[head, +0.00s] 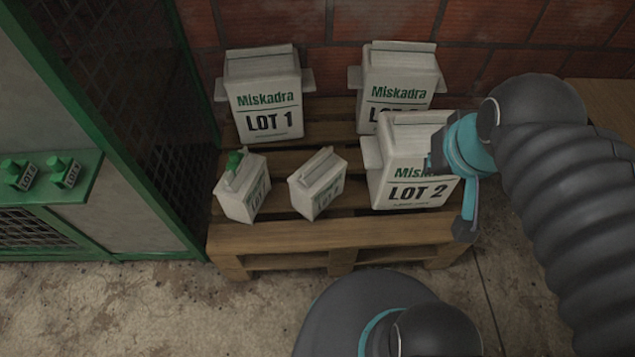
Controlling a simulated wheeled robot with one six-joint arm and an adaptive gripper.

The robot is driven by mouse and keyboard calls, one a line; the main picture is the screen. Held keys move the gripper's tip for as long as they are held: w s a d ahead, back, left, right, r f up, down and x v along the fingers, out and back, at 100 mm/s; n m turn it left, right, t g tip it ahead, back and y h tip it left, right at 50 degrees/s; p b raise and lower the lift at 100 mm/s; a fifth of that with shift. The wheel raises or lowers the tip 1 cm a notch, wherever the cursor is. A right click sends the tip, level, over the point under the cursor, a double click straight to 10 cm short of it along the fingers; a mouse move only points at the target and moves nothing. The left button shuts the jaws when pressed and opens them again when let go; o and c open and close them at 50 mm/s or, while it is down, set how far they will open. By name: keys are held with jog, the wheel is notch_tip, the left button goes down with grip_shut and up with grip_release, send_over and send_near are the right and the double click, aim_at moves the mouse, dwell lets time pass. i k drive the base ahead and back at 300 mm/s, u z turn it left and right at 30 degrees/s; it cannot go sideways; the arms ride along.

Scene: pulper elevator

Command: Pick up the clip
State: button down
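A small green clip (234,161) sits on the top edge of a small white bag (243,187) at the front left of the wooden pallet (330,235). My gripper (448,195) is at the right, in front of the LOT 2 bag (412,170) in the picture. Its teal fingers are spread apart with nothing seen between them, and it is well to the right of the clip. My gripper hides part of the LOT 2 bag.
A second small bag (318,184) stands right of the clip's bag. The LOT 1 bag (264,95) and another large bag (398,80) stand behind, near the brick wall (480,30). A green-framed mesh cage (150,150) is at left, with two green-topped labelled pieces (66,172) on its ledge.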

aim_at(66, 169)
jog(key=u, duration=1.25)
jog(key=k, duration=0.25)
jog(key=u, duration=0.85)
jog(key=i, duration=0.5)
